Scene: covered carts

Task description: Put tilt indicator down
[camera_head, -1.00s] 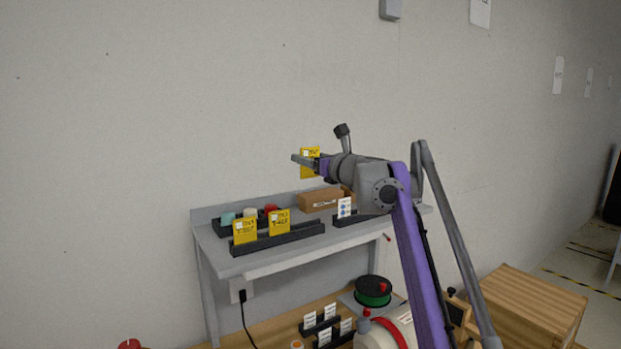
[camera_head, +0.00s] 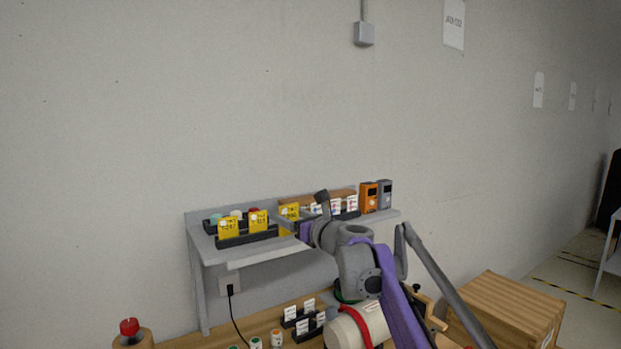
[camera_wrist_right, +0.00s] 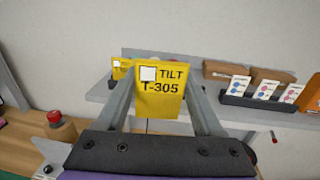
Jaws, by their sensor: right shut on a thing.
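My right gripper (camera_head: 291,222) is shut on a yellow tilt indicator (camera_head: 290,211). In the right wrist view this tilt indicator (camera_wrist_right: 160,92) is upright between the two fingers and reads "TILT T-305". My gripper holds it at the front of the grey shelf (camera_head: 212,252), right of a black rack (camera_head: 247,239). Two similar yellow indicators (camera_head: 229,226) stand in that rack; one (camera_wrist_right: 121,70) shows partly behind the held one in the wrist view. I cannot tell whether the held indicator touches anything below. My left gripper is out of view.
On the shelf's right are white cards (camera_head: 336,206) in a black rack, an orange device (camera_head: 368,197) and a grey device (camera_head: 385,195). A cardboard box (camera_wrist_right: 234,72) lies behind the cards. Below are a red button (camera_head: 129,327), a white cylinder (camera_head: 345,331) and a wooden crate (camera_head: 508,308).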

